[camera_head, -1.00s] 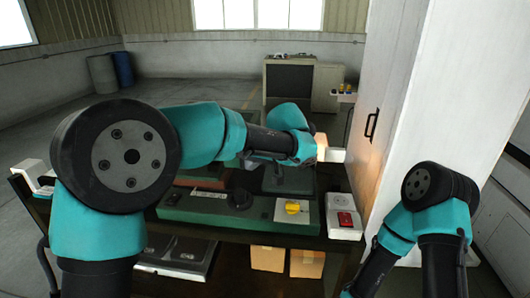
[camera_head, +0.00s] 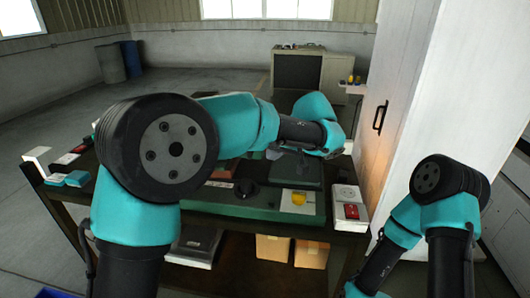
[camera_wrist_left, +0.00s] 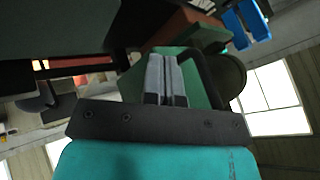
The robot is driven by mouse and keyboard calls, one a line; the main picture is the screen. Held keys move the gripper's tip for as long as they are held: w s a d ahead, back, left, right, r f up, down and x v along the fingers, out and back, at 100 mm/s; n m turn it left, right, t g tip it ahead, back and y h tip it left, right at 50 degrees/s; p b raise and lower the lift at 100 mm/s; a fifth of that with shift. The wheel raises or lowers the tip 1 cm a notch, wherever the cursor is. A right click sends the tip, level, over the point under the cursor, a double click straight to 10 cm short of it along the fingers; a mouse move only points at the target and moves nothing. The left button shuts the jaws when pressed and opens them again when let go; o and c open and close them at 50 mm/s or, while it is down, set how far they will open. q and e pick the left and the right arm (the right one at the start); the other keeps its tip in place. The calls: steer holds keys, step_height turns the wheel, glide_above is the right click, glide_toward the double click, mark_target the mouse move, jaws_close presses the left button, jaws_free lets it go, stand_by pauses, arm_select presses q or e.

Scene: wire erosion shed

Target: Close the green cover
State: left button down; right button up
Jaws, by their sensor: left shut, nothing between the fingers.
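A green machine (camera_head: 224,207) lies on the dark workbench, with a yellow knob on a pale plate on its front. A dark green flat panel (camera_head: 298,174) sits on its right part; I cannot tell whether this is the cover or how far it stands open. My left gripper (camera_head: 272,152) is over the back of the machine, partly hidden by my own arm. In the left wrist view its fingers (camera_wrist_left: 165,62) are shut together and empty. A green surface (camera_wrist_left: 190,60) with a black frame is close behind them; contact cannot be told. My right gripper is out of view.
A box with a red switch (camera_head: 352,211) stands at the bench's right end, beside a tall white cabinet (camera_head: 418,95). Small teal and red items (camera_head: 77,179) lie at the left end. Cardboard boxes (camera_head: 274,248) sit on the shelf below. Open floor lies to the left.

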arm_select(q)
steer(key=v, duration=0.9)
steer(key=shift+s+r, duration=0.35)
steer(key=shift+a, duration=0.1)
